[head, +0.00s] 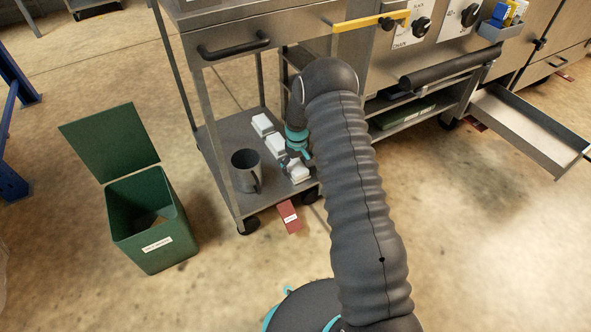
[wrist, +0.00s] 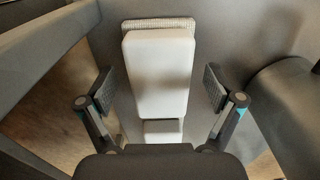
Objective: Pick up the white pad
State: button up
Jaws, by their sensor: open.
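White pads sit in a row on the lower shelf of the metal cart in the head view: a far one (head: 262,124), a middle one (head: 276,146) and a near one (head: 299,174). My gripper (head: 292,163) is low over the near pad and partly covers it. In the wrist view, a white pad (wrist: 160,75) with a textured layer (wrist: 158,23) showing at its top edge lies between the two spread fingers of my gripper (wrist: 158,88). There is a gap on each side. A smaller pale block (wrist: 162,130) shows below it, partly hidden by my gripper body.
A dark grey mug (head: 246,172) stands on the shelf left of the pads. Cart posts and the drawer (head: 240,45) surround the shelf. A green bin (head: 150,220) with an open lid stands left.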

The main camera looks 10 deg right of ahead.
jog(key=shift+f, duration=0.1)
jog(key=c, duration=1.3)
